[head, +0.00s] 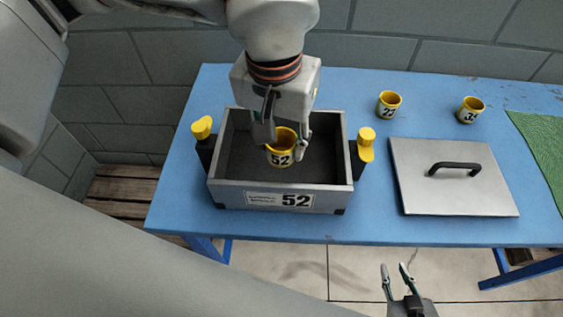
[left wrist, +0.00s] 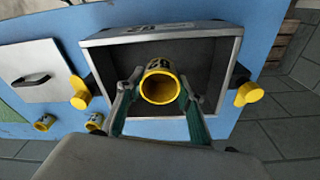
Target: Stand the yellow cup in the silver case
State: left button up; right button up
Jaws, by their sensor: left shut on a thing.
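The yellow cup (head: 281,153), marked 52, is upright inside the open silver case (head: 232,194), whose front label also reads 52. My left gripper (head: 284,140) reaches down from above and is shut on the cup, one finger on each side. The left wrist view shows the cup's open mouth (left wrist: 160,88) between the two fingers (left wrist: 158,92), with the dark case floor around it. Whether the cup's base touches the floor is hard to tell. My right gripper (head: 395,268) is open and empty, low in front of the table.
The silver lid (head: 455,190) with a black handle lies on the blue table (head: 340,84) right of the case. Two other yellow cups (head: 389,104) (head: 470,109) stand behind it. Yellow-topped black latches (head: 203,128) (head: 366,143) flank the case. A green mat (head: 547,135) lies far right.

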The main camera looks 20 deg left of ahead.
aim_at(278, 132)
pick_arm(q)
jog(key=shift+f+b, duration=0.35)
jog(key=shift+f, duration=3.25)
jog(key=shift+f, duration=0.15)
jog(key=o, duration=1.1)
jog(key=r, duration=0.3)
jog(key=s+r, duration=0.1)
jog(key=r, duration=0.3)
jog(key=r+p, duration=0.1)
jog(key=r, duration=0.3)
jog(key=shift+s+r, duration=0.25)
jog(key=shift+r, duration=0.4)
